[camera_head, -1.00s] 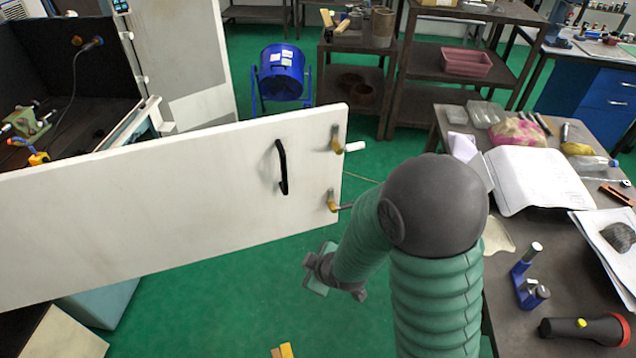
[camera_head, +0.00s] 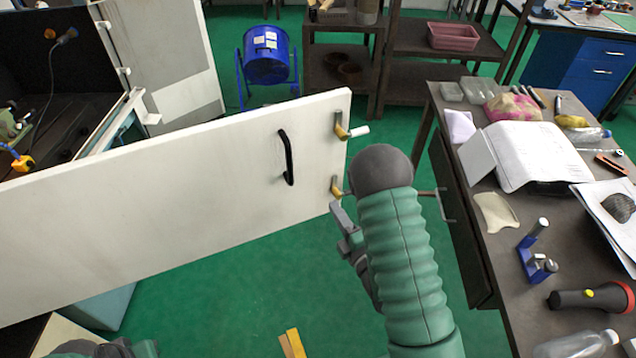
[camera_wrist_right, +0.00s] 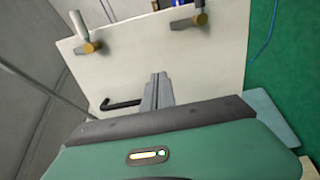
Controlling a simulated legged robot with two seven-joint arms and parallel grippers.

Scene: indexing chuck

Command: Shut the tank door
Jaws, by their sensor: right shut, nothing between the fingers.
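The tank door (camera_head: 180,190) is a long white panel standing open, swung out from the dark-walled tank (camera_head: 60,85) at the left. It has a black handle (camera_head: 287,158) and two brass latches (camera_head: 341,127) near its free right edge. My right gripper (camera_head: 338,212) is shut and empty, just below the door's lower right corner in the head view. In the right wrist view, its closed fingers (camera_wrist_right: 158,88) lie in front of the white door face (camera_wrist_right: 185,65), right of the black handle (camera_wrist_right: 122,104). I cannot tell whether they touch the door. My left gripper is not clearly seen.
A dark workbench (camera_head: 500,275) with an open binder (camera_head: 530,155), a flashlight (camera_head: 590,298) and a bottle stands close on my right arm's right side. A blue drum fan (camera_head: 268,55) and dark shelves (camera_head: 440,75) stand behind the door.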

